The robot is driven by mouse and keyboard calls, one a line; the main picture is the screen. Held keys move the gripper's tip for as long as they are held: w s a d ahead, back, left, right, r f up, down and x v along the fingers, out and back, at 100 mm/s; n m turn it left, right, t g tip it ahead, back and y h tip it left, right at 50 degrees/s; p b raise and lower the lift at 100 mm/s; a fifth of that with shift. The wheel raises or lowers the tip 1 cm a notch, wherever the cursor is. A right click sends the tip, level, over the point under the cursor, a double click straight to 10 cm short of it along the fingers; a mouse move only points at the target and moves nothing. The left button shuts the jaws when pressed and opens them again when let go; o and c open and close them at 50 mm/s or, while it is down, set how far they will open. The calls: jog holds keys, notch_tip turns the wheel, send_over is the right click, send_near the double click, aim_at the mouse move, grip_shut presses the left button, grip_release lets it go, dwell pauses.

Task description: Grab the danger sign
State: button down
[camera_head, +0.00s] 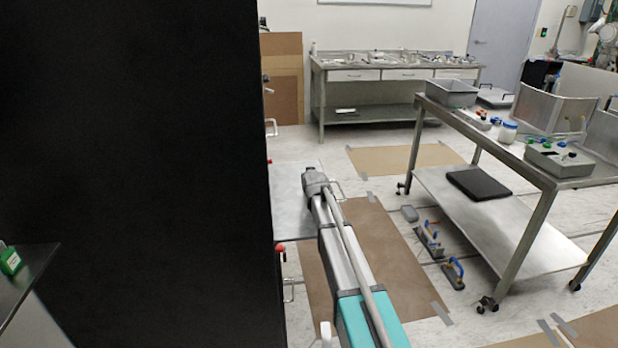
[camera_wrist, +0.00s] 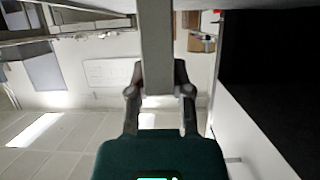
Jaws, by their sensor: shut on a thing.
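In the wrist view my gripper (camera_wrist: 159,80) has its two dark fingers on either side of a grey bar (camera_wrist: 157,40). No danger lettering shows, so I cannot tell whether the bar belongs to the danger sign. In the head view my gripper (camera_head: 316,181) is at the far end of my arm, beside the tall black panel; its fingers and what they hold are not clear there.
The tall black panel (camera_head: 130,160) fills the left, with handles along its edge. A wheeled metal cart (camera_head: 480,215) stands at right, with blue-handled tools (camera_head: 432,238) on the floor beside it. A workbench (camera_head: 395,68) stands at the back. Brown floor sheets (camera_head: 385,235) lie between.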

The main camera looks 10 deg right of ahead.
jog(key=shift+r+p, duration=0.55)
jog(key=shift+r, duration=0.2)
jog(key=s+d+r+p, duration=0.1)
jog(key=s+r+p, duration=1)
jog(key=s, duration=0.3)
jog(key=shift+d, duration=0.2)
